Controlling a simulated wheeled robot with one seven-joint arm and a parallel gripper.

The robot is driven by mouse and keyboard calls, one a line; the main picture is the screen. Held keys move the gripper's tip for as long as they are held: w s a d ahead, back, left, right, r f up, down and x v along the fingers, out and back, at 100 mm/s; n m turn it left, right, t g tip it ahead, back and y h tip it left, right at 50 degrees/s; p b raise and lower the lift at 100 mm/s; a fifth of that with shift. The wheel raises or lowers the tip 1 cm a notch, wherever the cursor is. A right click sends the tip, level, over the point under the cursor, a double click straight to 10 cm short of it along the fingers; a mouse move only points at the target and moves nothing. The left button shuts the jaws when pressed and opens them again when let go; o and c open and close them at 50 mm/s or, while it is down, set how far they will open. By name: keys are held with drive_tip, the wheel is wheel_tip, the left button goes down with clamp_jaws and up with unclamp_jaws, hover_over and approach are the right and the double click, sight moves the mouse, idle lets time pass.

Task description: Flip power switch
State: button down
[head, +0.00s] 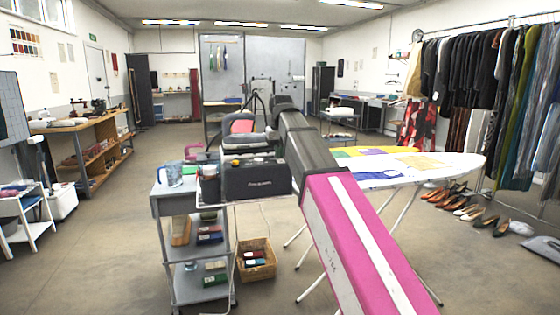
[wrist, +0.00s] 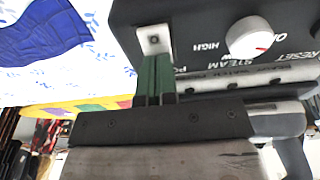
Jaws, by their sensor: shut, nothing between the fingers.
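A black steam unit (head: 256,180) with a labelled panel stands on the grey trolley, left of the ironing board. In the wrist view its panel (wrist: 196,22) fills the upper right, with a small metal switch plate (wrist: 153,40) and a white knob (wrist: 250,38). Lettering reads HIGH, STEAM and RESET; a word starting PO is partly hidden. My gripper (wrist: 155,62) is shut and empty, its green fingers together. Their tips overlap the lower part of the switch plate; I cannot tell whether they touch. The switch position is unclear. In the head view I cannot make out the fingers.
The grey trolley (head: 160,208) also holds a clear jug (head: 174,174). A wicker basket (head: 270,262) sits on the floor beside it. The ironing board (head: 455,166) with patterned cloth is close on the right. Open floor lies to the left.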

drive_tip(key=shift+r, duration=3.5)
